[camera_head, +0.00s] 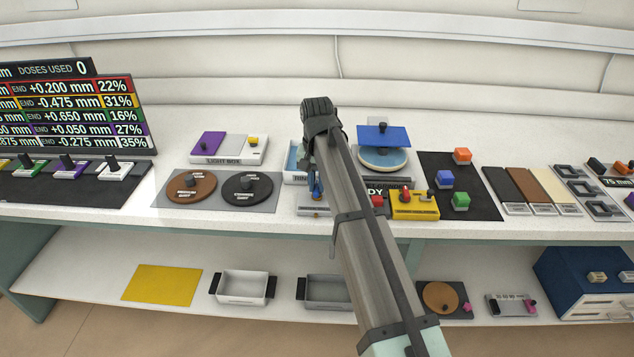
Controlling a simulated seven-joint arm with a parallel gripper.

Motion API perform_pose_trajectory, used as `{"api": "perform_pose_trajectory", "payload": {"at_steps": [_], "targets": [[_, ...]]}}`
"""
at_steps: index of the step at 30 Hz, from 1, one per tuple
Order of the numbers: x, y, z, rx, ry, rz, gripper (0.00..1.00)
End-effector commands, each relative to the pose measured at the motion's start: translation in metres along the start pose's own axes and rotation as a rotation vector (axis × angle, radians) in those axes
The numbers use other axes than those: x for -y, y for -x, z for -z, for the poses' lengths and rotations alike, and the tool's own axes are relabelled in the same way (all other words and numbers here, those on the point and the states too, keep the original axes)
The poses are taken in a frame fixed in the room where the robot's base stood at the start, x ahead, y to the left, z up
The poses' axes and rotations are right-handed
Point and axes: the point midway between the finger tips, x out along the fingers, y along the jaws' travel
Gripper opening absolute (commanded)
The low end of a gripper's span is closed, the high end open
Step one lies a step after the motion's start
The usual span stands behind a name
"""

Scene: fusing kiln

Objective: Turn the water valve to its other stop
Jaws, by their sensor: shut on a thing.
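The rinse station (293,176), a pale box with a blue basin and a partly covered label reading "RIN", stands at mid-bench. A small blue part (317,187), which looks like the water valve's handle, rises above a light grey base (313,210) just right of and in front of the station. My gripper (314,178) points down there and is shut on the valve handle. My own arm link crosses in front and hides most of the jaws and the valve's right side, so the handle's exact angle cannot be told.
A yellow box with a red knob (414,205) and a round plate under a blue sheet (383,136) stand close on the right. Left is a grey mat with two discs (214,204). A light box (228,149) stands behind it. Trays (242,289) lie on the lower shelf.

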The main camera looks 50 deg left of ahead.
Motion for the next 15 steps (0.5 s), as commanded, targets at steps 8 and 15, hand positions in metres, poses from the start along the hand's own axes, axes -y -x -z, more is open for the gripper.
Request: {"api": "perform_pose_trajectory", "payload": {"at_steps": [8,15], "targets": [[0.0001,0.0003,0.0002,0.0,0.082,0.0,0.0],[0.0001,0.0003,0.0002,0.0,0.099,0.0,0.0]]}}
